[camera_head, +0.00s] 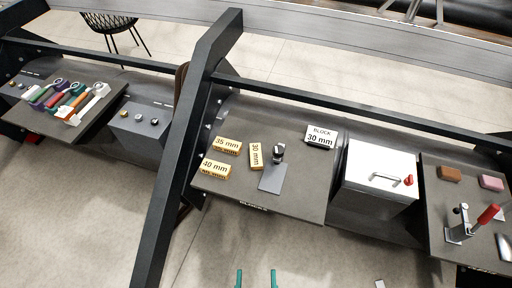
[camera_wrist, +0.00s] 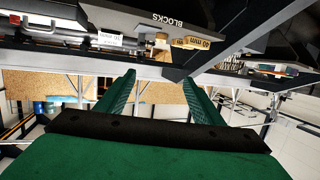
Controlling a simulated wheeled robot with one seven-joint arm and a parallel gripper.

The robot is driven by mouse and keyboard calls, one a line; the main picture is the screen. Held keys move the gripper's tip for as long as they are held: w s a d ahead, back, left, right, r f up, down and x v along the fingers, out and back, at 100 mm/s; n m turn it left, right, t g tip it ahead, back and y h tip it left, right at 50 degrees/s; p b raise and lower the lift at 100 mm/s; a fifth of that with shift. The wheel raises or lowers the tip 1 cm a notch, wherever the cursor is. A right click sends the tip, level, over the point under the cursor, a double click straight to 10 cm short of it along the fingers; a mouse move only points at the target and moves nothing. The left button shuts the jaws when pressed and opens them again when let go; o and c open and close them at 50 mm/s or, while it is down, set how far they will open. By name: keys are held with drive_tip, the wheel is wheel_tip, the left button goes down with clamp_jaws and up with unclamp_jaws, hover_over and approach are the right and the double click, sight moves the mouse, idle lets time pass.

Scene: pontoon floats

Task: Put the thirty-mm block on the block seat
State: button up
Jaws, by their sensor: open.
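The thirty-mm block (camera_head: 255,155) is yellow with black "30 mm" lettering and lies on the dark bench top, its lettering turned sideways. Just right of it are a small dark upright fixture (camera_head: 278,152) and a flat grey plate (camera_head: 272,178); I cannot tell for sure which part is the block seat. The plate looks bare. My gripper (camera_head: 256,279) shows as two green fingertips at the bottom edge, well in front of the bench and apart from every block. In the wrist view my gripper (camera_wrist: 160,78) is open, with nothing between its fingers.
Yellow 35 mm (camera_head: 227,146) and 40 mm (camera_head: 215,169) blocks lie left of the thirty-mm block. A "BLOCK 30 mm" sign (camera_head: 320,136) stands behind. A white box with a red-tipped handle (camera_head: 376,180) is to the right. A dark slanted post (camera_head: 190,140) rises at the bench's left.

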drive_tip(key=shift+g, duration=0.6)
drive_tip(key=x, duration=1)
drive_tip(key=d+x, duration=0.1)
drive_tip(key=x, duration=0.9)
drive_tip(key=f+x, duration=0.1)
drive_tip(key=x, duration=0.9)
drive_tip(key=shift+s+d, duration=0.1)
drive_tip(key=shift+d, duration=0.2)
drive_tip(key=y, duration=0.1)
approach(256, 157)
drive_tip(key=shift+d+n, duration=0.4)
drive_tip(key=shift+g, duration=0.3)
drive_tip(key=x, duration=0.5)
drive_tip(key=shift+w+f, duration=0.1)
drive_tip(key=shift+w, duration=0.3)
drive_tip(key=shift+a+r+x, duration=0.1)
drive_tip(key=shift+a+x, duration=0.05)
drive_tip(key=shift+x, duration=0.75)
drive_tip(key=shift+a+r+x, duration=0.1)
drive_tip(key=shift+x, duration=0.75)
drive_tip(key=shift+a+r+x, duration=0.1)
drive_tip(key=shift+a+x, duration=0.05)
drive_tip(key=shift+x, duration=0.75)
drive_tip(key=shift+c, duration=0.2)
drive_tip(key=c, duration=1.2)
